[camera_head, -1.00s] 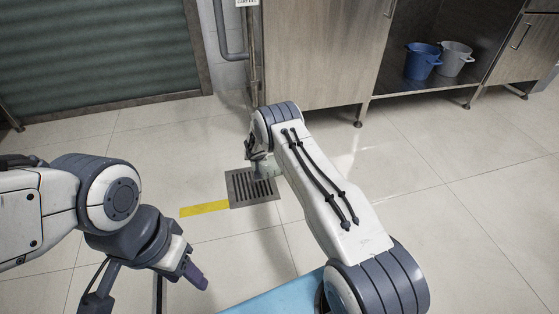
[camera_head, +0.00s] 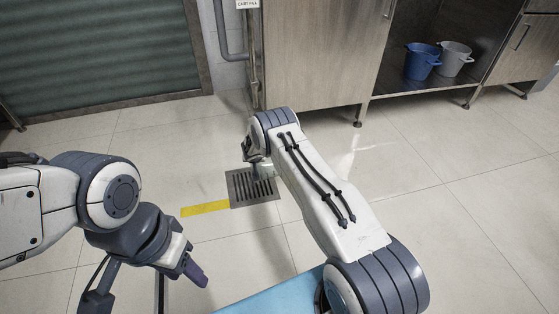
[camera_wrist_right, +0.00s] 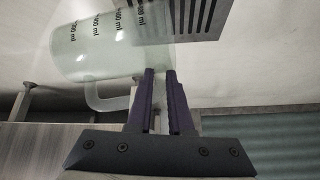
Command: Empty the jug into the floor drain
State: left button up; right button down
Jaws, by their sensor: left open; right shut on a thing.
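The jug (camera_wrist_right: 85,50) is clear, pale plastic with black ml marks and a loop handle. In the right wrist view it lies sideways across the picture, with one end beside the floor drain (camera_wrist_right: 195,18). My right gripper (camera_wrist_right: 158,74) has its purple fingers shut on the jug's handle. In the head view the floor drain (camera_head: 252,190) is a dark square grate, and my right arm mostly hides the jug just above its back edge. I cannot tell how much liquid is in the jug. My left gripper (camera_head: 194,271) is open and empty, low at the left.
A yellow floor strip (camera_head: 205,208) runs left from the drain. A cabinet (camera_head: 320,50) and a pipe (camera_head: 222,30) stand behind it. A blue bucket (camera_head: 422,62) and a grey bucket (camera_head: 455,58) sit on a low shelf. The tiled floor at right is clear.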

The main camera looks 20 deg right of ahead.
jog(key=shift+a+f, duration=0.1)
jog(key=shift+a, duration=0.1)
dwell(0.4)
jog(key=shift+a, duration=0.1)
jog(key=shift+w+a+h+b, duration=0.1)
jog(key=shift+a+h+b, duration=0.05)
jog(key=shift+h+b, duration=0.2)
jog(key=shift+a, duration=0.1)
dwell(0.6)
jog(key=shift+a+f+b, duration=0.1)
jog(key=shift+a+b, duration=0.05)
jog(key=shift+b, duration=0.2)
dwell(0.4)
